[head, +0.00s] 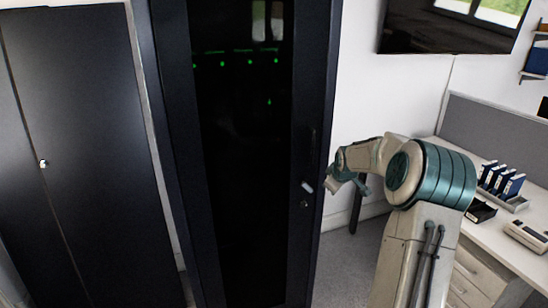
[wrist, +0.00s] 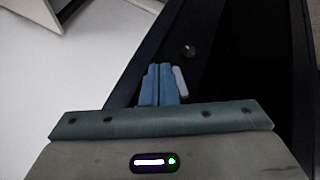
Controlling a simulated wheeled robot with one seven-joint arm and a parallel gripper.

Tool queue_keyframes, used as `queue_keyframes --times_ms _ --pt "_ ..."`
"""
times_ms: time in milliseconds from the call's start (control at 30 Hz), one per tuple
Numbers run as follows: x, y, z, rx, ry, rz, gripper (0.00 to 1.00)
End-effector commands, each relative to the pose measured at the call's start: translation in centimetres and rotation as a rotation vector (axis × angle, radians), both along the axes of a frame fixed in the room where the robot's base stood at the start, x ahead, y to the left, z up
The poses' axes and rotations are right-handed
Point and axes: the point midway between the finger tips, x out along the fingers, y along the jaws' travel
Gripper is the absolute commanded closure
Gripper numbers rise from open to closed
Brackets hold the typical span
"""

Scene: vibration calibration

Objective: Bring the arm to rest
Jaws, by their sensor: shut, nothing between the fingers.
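My arm reaches from the right toward the dark glass-fronted cabinet (head: 312,100) in the head view. My gripper (head: 331,184) is at the cabinet's right edge, close to a small pale handle (head: 307,186) on its door frame. In the wrist view the two blue fingers of my gripper (wrist: 160,72) are together and hold nothing. The pale handle (wrist: 181,82) shows just right of the fingers; I cannot tell whether they touch. A round lock (wrist: 188,50) sits beyond it.
A closed dark cupboard (head: 85,120) stands at the left. A white desk (head: 500,235) with blue binders (head: 503,182) and drawers is at the right, behind my arm. A dark screen (head: 440,38) hangs on the wall. Grey floor (head: 345,255) shows between cabinet and desk.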

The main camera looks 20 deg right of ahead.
Motion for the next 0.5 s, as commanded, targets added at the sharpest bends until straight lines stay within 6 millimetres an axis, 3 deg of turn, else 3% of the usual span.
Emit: queue_keyframes --times_ms 133,267,500 --pt "-0.3 1.0 0.6 -0.001 0.007 0.0 1.0" --pt "-2.0 4.3 2.1 0.003 0.038 -0.011 1.0" --pt "-8.5 12.0 5.7 0.03 0.112 -0.085 1.0"
